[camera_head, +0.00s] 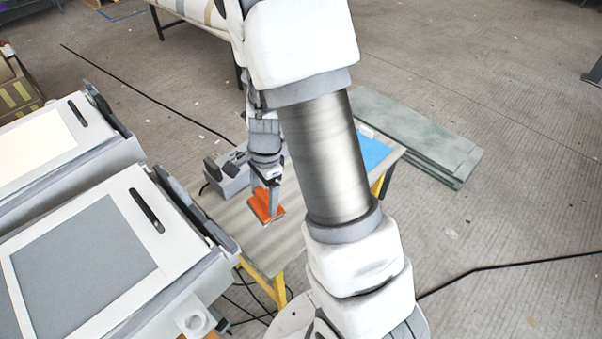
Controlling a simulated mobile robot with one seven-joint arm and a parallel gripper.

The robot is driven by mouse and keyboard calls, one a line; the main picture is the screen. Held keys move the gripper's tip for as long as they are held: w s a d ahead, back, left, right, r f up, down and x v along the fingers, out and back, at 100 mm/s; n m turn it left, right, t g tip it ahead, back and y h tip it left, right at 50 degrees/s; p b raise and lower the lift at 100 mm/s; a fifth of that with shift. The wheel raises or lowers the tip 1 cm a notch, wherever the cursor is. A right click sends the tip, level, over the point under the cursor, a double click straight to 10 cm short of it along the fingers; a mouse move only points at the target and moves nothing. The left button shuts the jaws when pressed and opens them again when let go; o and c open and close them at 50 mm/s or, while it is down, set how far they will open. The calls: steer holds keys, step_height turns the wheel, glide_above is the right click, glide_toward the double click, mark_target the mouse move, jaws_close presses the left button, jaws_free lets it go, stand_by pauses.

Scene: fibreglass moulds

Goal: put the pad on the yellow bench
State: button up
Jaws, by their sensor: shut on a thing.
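My gripper (267,190) points down over the yellow bench and is shut on an orange pad (265,208). The pad is at or just above the bench top; I cannot tell whether it touches. The yellow bench (240,230) has a grey-brown top and yellow legs. My arm crosses the middle of the view and hides much of the bench's right part.
A grey device (228,173) stands at the bench's left back, close to my gripper. A blue sheet (374,151) lies at its right end. Grey-green slabs (425,135) lie on the floor beyond. White-framed machines (90,255) stand at left. Black cables cross the floor.

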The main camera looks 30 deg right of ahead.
mark_target(281, 215)
steer(key=s+f+m+b, duration=0.1)
steer(key=f+m, duration=0.1)
steer(key=m, duration=0.2)
steer(key=s+d+f+m+t+b, duration=0.1)
steer(key=f+m+b, duration=0.1)
steer(key=m, duration=0.2)
steer(key=s+d+f+m+b, duration=0.1)
steer(key=f+m+b, duration=0.1)
steer(key=m, duration=0.2)
steer(key=shift+s+f+h, duration=0.3)
steer(key=shift+s+f, duration=0.1)
steer(key=w+a+f+m+b, duration=0.1)
steer(key=w+f, duration=0.1)
steer(key=w, duration=0.1)
steer(key=w+a+f+m+b, duration=0.1)
steer(key=w+f, duration=0.2)
steer(key=w+a+f+m+b, duration=0.1)
steer(key=w+a+f+m, duration=0.1)
steer(key=w+f, duration=0.1)
steer(key=shift+w+a+f+t, duration=0.1)
steer(key=shift+w+f+t, duration=0.1)
steer(key=shift+t, duration=0.1)
steer(key=shift+f+b, duration=0.65)
steer(key=shift+f, duration=1.25)
steer(key=shift+f, duration=0.2)
steer(key=o, duration=1)
steer(key=shift+c, duration=0.2)
steer(key=shift+r, duration=0.15)
